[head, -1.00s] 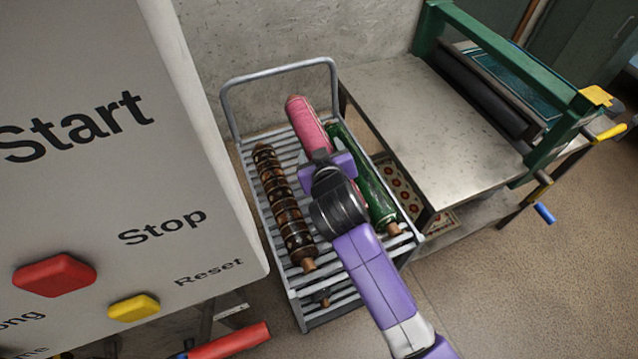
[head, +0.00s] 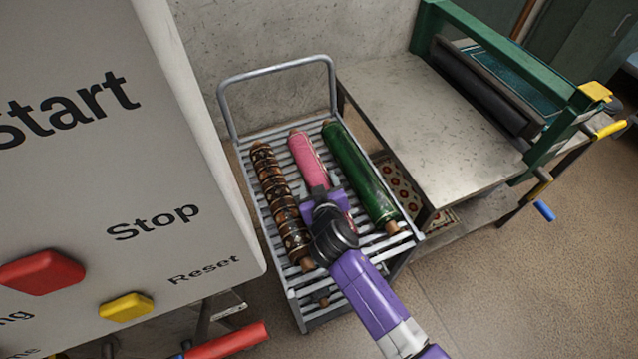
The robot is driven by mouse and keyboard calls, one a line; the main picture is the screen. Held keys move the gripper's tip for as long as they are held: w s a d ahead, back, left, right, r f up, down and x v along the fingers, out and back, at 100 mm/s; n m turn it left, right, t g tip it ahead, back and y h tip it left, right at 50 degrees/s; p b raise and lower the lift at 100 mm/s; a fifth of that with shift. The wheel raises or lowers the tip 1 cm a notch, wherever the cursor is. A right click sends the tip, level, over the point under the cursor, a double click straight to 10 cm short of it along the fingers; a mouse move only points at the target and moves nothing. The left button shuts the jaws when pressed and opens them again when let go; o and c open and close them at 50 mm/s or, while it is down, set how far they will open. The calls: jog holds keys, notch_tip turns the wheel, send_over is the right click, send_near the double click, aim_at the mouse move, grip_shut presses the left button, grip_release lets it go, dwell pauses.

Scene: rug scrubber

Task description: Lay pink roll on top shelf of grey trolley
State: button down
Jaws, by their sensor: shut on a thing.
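The pink roll (head: 310,160) is a long cylinder with a wooden end, in the head view's middle. My gripper (head: 322,197) is shut on it from above, around its middle, and my arm hides most of its near half. The grey trolley (head: 340,301) has a slatted top shelf and a tall bent handle at the back. The pink roll lies lengthwise over this shelf, between a brown patterned roll (head: 277,195) on the left and a green roll (head: 360,180) on the right. I cannot tell whether the pink roll touches the slats.
A white panel (head: 190,130) with large buttons fills the left side. A metal table (head: 420,120) with a green-framed roller machine (head: 490,90) stands right of the trolley. A red bar (head: 228,341) shows at the lower left. Open floor lies at the lower right.

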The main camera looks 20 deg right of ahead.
jog(key=shift+r, duration=0.1)
jog(key=shift+c, duration=1.2)
grip_release()
jog(key=shift+s, duration=0.1)
jog(key=v, duration=1.1)
jog(key=shift+s+a, duration=0.1)
jog(key=shift+s+r, duration=0.15)
jog(key=shift+s, duration=0.1)
jog(key=shift+w+a, duration=0.1)
